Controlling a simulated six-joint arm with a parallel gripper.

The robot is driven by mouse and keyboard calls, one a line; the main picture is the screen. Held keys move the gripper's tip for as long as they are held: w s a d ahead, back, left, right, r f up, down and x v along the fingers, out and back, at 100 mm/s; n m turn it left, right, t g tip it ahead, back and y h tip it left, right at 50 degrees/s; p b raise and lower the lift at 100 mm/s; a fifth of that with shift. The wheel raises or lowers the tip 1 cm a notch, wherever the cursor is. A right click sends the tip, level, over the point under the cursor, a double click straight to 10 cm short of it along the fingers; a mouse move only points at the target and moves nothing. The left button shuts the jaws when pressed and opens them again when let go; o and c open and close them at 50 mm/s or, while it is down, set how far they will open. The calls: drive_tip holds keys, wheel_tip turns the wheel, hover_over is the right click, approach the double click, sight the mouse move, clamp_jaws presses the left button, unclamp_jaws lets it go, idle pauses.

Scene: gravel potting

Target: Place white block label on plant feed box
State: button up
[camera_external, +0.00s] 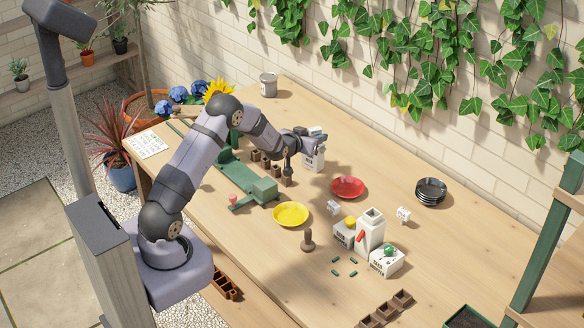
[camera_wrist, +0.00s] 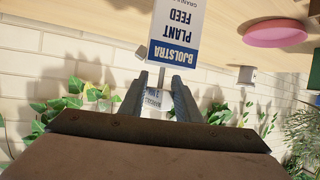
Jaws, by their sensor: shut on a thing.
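A red plate (camera_external: 347,187), yellow plate (camera_external: 290,214) and stacked dark bowls (camera_external: 431,191) are on the table. Small white blocks (camera_external: 333,208) (camera_external: 403,214) stand nearby. The brick wall is behind.

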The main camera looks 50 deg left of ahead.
drive_tip(key=shift+f, duration=0.2)
drive_tip(key=o, duration=1)
drive_tip(key=shift+o, duration=0.2)
drive_tip(key=shift+r, duration=0.1)
drive_tip(key=shift+r, duration=0.1)
drive_tip(key=shift+r, duration=0.15)
drive_tip(key=shift+s+d, duration=0.1)
drive_tip(key=shift+s, duration=0.2)
drive_tip(key=b+v, duration=0.2)
drive_tip(key=v, duration=0.9)
drive_tip(key=shift+s, duration=0.2)
drive_tip(key=shift+d, duration=0.1)
